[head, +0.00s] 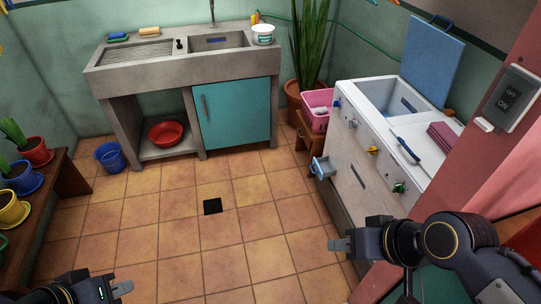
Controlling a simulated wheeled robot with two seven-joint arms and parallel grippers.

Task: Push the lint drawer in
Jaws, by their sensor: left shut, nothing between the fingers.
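The lint drawer (322,168) is a small light drawer with a blue-grey front, low on the front of the white washing machine (376,181). It sticks out from the machine's face towards the open floor. My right gripper (336,245) is in front of the machine, nearer to me than the drawer and apart from it in the picture. I cannot tell whether its fingers are open. My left gripper (124,289) is at the bottom left, far from the drawer, shut and empty.
A wooden stool (309,137) with a pink basket (318,104) stands just beyond the drawer. A pink post with a switch (511,98) is at the right. A plant bench (62,184) is at the left. The tiled floor between is clear, with a dark drain (212,206).

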